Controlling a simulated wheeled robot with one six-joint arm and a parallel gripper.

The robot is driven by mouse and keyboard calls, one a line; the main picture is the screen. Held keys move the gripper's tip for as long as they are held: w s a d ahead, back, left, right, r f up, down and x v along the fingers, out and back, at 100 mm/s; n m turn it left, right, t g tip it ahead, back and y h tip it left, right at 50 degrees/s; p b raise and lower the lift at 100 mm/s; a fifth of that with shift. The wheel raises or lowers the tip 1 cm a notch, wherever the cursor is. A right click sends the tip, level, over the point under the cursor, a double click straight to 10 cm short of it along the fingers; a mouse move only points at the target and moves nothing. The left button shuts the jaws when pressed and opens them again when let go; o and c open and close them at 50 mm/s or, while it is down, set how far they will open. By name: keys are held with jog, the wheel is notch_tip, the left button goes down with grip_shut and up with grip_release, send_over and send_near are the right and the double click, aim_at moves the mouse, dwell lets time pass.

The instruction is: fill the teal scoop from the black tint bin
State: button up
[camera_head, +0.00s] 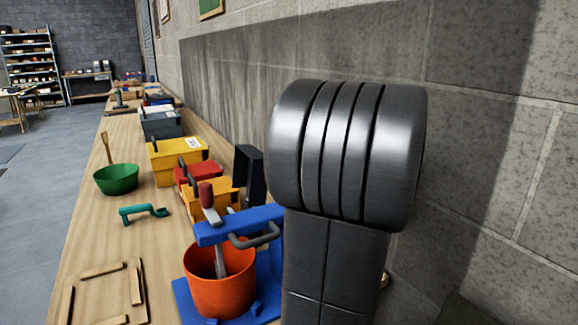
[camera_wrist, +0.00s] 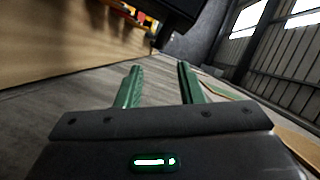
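A small teal tool with a looped handle, apparently the teal scoop (camera_head: 143,211), lies on the bench in the head view. Nothing shows in it, but its inside cannot be made out. A black upright box (camera_head: 249,174) stands by the wall behind the yellow and red bins; I cannot tell whether it is the black tint bin. My gripper (camera_wrist: 158,72) shows only in the wrist view. Its two green fingers are apart with nothing between them. It is away from the scoop, with the floor and a bench side beyond it.
My arm hides the right of the bench in the head view. An orange bucket (camera_head: 219,289) stands on a blue stand. A green bowl (camera_head: 116,179) with a wooden handle and wooden strips (camera_head: 103,270) lie near the scoop. Yellow bins (camera_head: 178,155) and a red bin (camera_head: 198,174) line the wall side.

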jog(key=shift+v, duration=1.45)
jog(key=p+x, duration=0.1)
jog(key=x, duration=1.3)
jog(key=shift+r, duration=0.1)
jog(key=shift+r+p, duration=0.1)
jog(key=shift+p, duration=0.2)
